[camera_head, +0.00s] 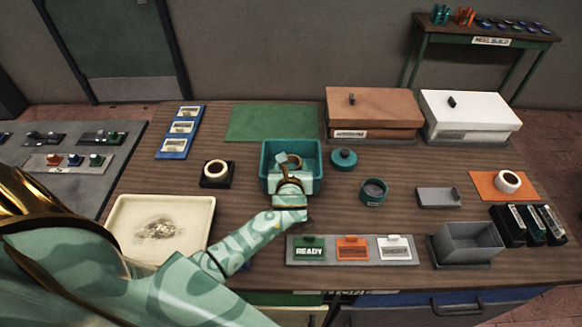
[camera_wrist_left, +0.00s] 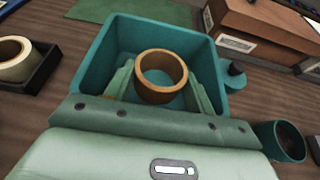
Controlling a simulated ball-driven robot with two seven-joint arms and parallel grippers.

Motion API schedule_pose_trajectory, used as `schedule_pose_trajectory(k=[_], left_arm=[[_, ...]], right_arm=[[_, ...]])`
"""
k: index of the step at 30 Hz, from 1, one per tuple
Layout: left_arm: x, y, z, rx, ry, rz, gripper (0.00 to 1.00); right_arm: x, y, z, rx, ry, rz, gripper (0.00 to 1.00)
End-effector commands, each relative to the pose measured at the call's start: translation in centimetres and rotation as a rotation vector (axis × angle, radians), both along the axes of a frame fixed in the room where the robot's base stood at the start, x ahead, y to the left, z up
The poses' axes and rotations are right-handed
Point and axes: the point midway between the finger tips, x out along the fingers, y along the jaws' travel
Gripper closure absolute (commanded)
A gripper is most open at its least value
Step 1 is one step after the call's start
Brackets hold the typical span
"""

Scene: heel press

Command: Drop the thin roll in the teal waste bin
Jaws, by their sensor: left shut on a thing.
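The teal waste bin (camera_head: 310,158) stands open near the middle of the table in the head view. It also fills the upper middle of the left wrist view (camera_wrist_left: 90,70). My left gripper (camera_head: 290,168) is over the bin, shut on the thin roll (camera_head: 293,161), a tan ring. In the left wrist view the roll (camera_wrist_left: 161,92) sits between the two fingers of the gripper (camera_wrist_left: 161,85), with the bin's inside around and below it. I cannot tell its exact height over the bin floor. My right gripper is not in view.
A cream roll on a black stand (camera_head: 216,172) is left of the bin. A sign rack (camera_head: 351,262) is in front, a green mat (camera_head: 272,122) behind. A cream tray (camera_head: 195,212) lies under my left arm.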

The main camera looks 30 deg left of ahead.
Motion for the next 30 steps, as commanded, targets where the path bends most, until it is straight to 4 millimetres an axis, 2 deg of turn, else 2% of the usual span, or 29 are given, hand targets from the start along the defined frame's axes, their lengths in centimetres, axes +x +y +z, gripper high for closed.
schedule_pose_trajectory(k=[9,10,12,20,24,30], left_arm=[[0.0,0.0,-0.8,-0.001,0.001,0.0,0.69],[-0.1,0.0,-0.8,0.0,0.002,0.0,0.43],[-0.1,0.0,-0.9,0.0,0.003,0.001,0.24],[-0.2,0.0,-0.9,-0.002,0.006,0.001,0.24],[-0.4,-0.1,0.6,-0.001,0.005,0.001,0.24],[-4.2,-2.5,2.4,-0.003,0.004,0.0,0.24]], right_arm=[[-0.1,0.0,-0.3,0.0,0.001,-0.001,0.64],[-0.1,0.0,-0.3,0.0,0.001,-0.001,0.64],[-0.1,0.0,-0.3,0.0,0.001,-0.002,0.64],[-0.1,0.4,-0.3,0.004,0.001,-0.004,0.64],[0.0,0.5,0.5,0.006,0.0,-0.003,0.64],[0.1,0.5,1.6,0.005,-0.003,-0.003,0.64]])
